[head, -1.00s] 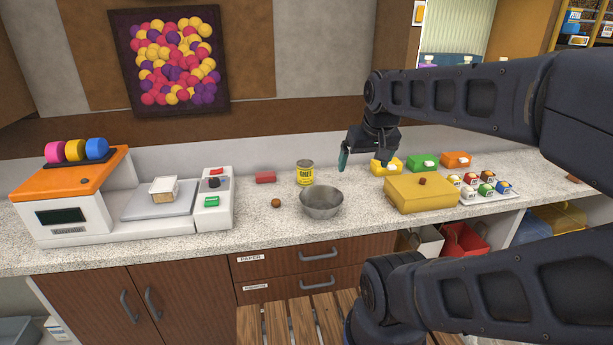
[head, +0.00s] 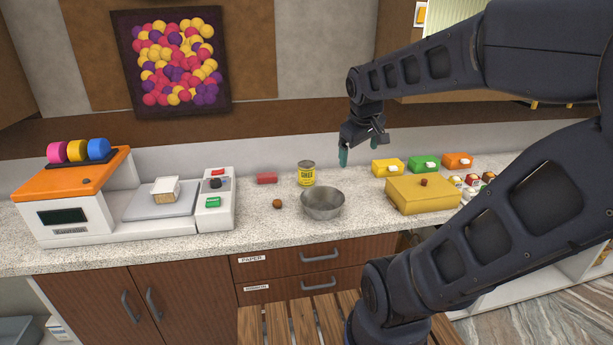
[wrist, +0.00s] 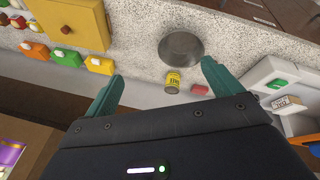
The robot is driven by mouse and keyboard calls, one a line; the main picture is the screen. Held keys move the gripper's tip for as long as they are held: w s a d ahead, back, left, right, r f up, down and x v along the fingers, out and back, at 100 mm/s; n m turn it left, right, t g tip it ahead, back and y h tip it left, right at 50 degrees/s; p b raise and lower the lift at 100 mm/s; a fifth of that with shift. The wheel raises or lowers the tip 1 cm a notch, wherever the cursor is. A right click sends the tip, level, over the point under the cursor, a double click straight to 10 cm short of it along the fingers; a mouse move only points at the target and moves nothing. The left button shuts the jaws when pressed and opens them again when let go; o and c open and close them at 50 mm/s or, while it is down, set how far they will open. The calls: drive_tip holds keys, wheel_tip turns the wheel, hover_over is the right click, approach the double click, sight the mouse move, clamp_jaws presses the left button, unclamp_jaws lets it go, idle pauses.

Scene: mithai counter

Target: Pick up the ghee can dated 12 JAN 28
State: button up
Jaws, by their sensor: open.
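A yellow ghee can (head: 306,173) with a dark-printed label stands upright on the counter, just behind a steel bowl (head: 322,204). Its date is too small to read. It also shows in the wrist view (wrist: 173,82), between and beyond my fingertips. My gripper (head: 359,153) is open and empty, above the counter to the right of the can and apart from it. In the wrist view its two green fingers (wrist: 160,78) are spread wide.
A weighing scale (head: 158,205) stands further left. A yellow box (head: 422,195) and small coloured boxes (head: 426,164) stand right. Bare counter lies between bowl and yellow box.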

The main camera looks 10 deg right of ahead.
drive_tip(key=w+f+n+h, duration=0.1)
drive_tip(key=w+f+n, duration=0.1)
drive_tip(key=w+n, duration=0.55)
drive_tip(key=n+h, duration=0.1)
drive_tip(key=n, duration=1.6)
hover_over(306, 171)
drive_tip(key=s+a, duration=0.1)
drive_tip(key=a, duration=0.1)
wheel_tip(306, 171, down, 15)
drive_tip(key=shift+w+d+f+t, duration=0.1)
drive_tip(key=shift+f+t, duration=0.3)
drive_tip(key=shift+f, duration=0.1)
drive_tip(key=x, duration=1)
drive_tip(key=c, duration=1.3)
drive_tip(key=shift+w+r, duration=0.1)
drive_tip(key=shift+c, duration=1)
drive_tip(key=shift+r, duration=0.1)
